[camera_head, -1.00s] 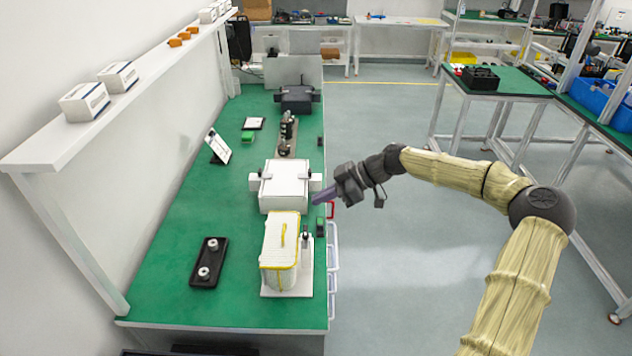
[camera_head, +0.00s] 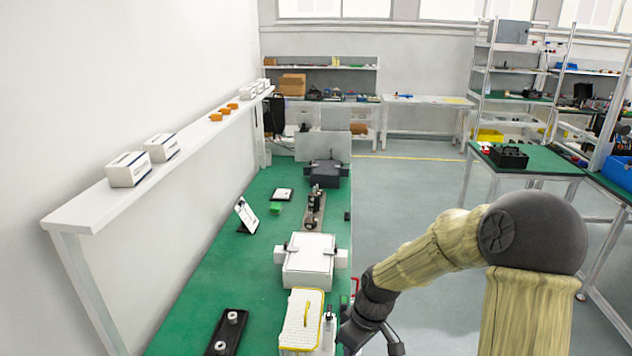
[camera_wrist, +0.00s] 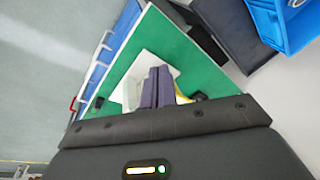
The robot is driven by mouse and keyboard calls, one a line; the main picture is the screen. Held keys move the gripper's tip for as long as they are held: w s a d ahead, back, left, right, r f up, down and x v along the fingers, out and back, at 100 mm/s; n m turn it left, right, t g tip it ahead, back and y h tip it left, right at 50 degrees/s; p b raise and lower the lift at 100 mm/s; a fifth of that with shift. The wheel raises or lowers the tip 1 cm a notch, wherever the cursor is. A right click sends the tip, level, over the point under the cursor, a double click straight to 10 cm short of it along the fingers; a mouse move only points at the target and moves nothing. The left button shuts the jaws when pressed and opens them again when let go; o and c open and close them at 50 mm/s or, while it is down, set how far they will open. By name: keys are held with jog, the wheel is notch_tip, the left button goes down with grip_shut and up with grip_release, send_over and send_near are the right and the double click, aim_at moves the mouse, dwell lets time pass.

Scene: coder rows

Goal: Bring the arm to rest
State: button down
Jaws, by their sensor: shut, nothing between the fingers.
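My arm (camera_head: 430,255) reaches in from the lower right of the head view, bent, with its dark wrist end low beside the right edge of the green bench (camera_head: 215,285). In the wrist view my gripper (camera_wrist: 160,75) shows its two purple-grey fingers side by side, shut with nothing between them. Behind the fingers are a green surface and a pale object, blurred. In the head view the fingertips are not clearly visible. The wrist end is close to the white case with yellow trim (camera_head: 301,322) and a white bottle-like item (camera_head: 328,332); I cannot tell the gap.
A white box device (camera_head: 309,262) stands on the bench, with a black tray (camera_head: 228,333) at front left. A white shelf (camera_head: 165,178) runs along the left wall. Grey floor (camera_head: 400,190) is open right of the bench. Blue bins (camera_wrist: 285,25) show in the wrist view.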

jog(key=s+d+r+m+t+h, duration=0.2)
jog(key=s+d+r+m, duration=0.4)
jog(key=s+m, duration=0.3)
jog(key=shift+s+d+t+h, duration=0.4)
jog(key=shift+s+d+t, duration=0.1)
jog(key=shift+s+d, duration=0.35)
jog(key=shift+r, duration=0.1)
